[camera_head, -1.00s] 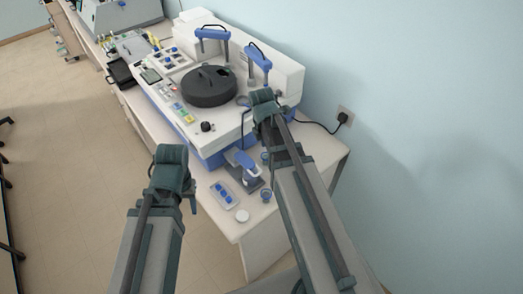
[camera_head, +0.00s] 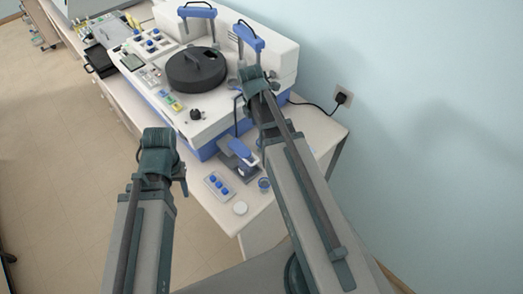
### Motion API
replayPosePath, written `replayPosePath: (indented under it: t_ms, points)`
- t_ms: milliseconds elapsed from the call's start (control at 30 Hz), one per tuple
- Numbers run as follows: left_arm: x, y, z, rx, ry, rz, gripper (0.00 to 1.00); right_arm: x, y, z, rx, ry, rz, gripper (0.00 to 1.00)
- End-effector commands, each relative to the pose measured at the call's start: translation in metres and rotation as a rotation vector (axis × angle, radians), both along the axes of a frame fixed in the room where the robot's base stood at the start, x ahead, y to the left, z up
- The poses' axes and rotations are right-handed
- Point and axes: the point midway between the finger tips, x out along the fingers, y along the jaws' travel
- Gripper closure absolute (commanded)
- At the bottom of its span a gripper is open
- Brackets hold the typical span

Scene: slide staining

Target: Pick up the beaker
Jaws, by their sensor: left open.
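A small round vessel with blue in it (camera_head: 264,184), which looks like the beaker, stands on the near end of the white bench, just left of my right arm. It is too small to make out in detail. My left gripper (camera_head: 183,187) hangs in front of the bench, left of the vessel and apart from it, and is open with nothing seen in it. My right gripper (camera_head: 240,98) is in front of the large white machine, mostly hidden by its own arm, and its jaws cannot be made out.
A tray with blue pieces (camera_head: 219,186) and a white round dish (camera_head: 240,208) lie near the vessel. A blue and grey device (camera_head: 240,155) stands just behind. The white and blue machine with a black round lid (camera_head: 196,70) fills the bench behind. Open floor lies left.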

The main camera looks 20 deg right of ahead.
Motion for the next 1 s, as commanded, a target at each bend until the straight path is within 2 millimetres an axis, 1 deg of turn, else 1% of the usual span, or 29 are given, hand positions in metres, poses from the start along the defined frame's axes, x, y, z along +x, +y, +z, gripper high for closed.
replayPosePath:
  t_ms: [33, 233, 333, 567, 667, 767, 1000]
  points:
    - [0.000, 0.000, -0.016, 0.000, 0.000, -0.001, 0.50, 0.000, -0.001, -0.016, 0.000, 0.000, -0.001, 0.18]
    - [0.000, 0.000, -0.044, 0.001, 0.000, -0.002, 0.50, 0.001, -0.004, -0.044, 0.000, 0.000, -0.001, 0.18]
    - [0.000, 0.000, -0.051, 0.001, 0.000, -0.001, 0.50, 0.001, -0.005, -0.051, 0.000, 0.000, 0.000, 0.18]
    - [0.000, 0.000, -0.051, 0.001, 0.000, -0.001, 0.50, 0.001, -0.006, -0.051, 0.000, 0.000, 0.000, 0.18]
    - [0.000, 0.000, -0.056, 0.001, 0.000, 0.000, 0.50, 0.001, -0.006, -0.056, 0.000, 0.000, 0.000, 0.18]
    - [0.000, 0.000, -0.065, 0.001, 0.000, 0.000, 0.50, 0.001, -0.006, -0.065, 0.000, 0.000, 0.000, 0.18]
    - [0.000, 0.000, -0.096, 0.001, 0.000, 0.001, 0.50, 0.002, -0.007, -0.096, 0.000, 0.000, 0.000, 0.18]
